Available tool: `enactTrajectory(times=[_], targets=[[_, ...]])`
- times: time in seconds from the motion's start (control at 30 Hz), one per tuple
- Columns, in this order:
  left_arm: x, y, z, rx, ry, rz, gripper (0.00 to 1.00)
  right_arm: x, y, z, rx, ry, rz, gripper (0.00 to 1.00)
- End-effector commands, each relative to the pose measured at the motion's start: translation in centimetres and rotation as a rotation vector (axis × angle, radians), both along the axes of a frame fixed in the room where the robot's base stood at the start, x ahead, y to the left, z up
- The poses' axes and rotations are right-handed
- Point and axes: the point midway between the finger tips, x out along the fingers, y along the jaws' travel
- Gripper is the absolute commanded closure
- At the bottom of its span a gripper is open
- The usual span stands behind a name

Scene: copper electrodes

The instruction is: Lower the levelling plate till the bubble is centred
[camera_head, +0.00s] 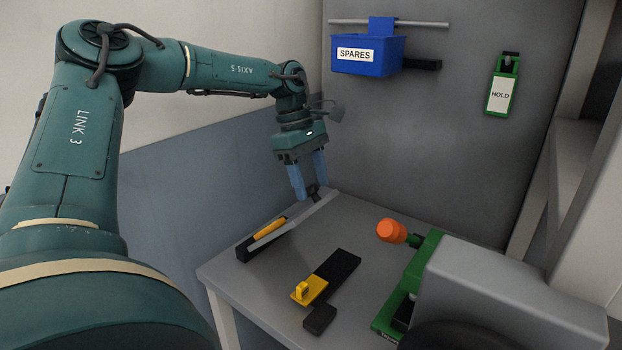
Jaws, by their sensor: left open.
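A long, narrow grey plate (317,208) stands tilted at the back left of the table, its far right end higher than its near left end. A yellow tube-like piece (270,228) lies along its left part; I cannot make out a bubble at this size. A black block (244,251) is at its lower left end. A small dark knob (313,192) shows near its raised end. My left gripper (308,196) is open, pointing down, with its blue fingers close to this knob; I cannot tell whether they touch it. My right gripper is not in view.
On the grey table (235,281) lie a black bar (338,268) with a yellow handled block (309,291) and a small black block (320,319). A green device with an orange knob (391,230) stands right. A blue SPARES bin (372,68) and HOLD tag (499,95) hang behind.

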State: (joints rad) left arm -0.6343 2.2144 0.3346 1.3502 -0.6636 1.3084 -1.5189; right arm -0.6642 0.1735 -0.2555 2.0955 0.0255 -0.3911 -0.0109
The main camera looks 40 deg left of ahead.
Motion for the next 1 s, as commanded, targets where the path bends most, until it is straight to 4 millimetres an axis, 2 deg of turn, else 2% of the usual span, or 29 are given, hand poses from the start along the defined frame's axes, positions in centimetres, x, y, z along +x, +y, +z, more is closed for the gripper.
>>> enactTrajectory(times=[0.6,1.0], targets=[[0.0,0.0,6.4,0.001,-0.002,0.001,0.45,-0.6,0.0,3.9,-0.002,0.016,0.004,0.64],[0.0,0.0,6.7,0.000,-0.001,0.000,0.45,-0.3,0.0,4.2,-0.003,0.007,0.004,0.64]])
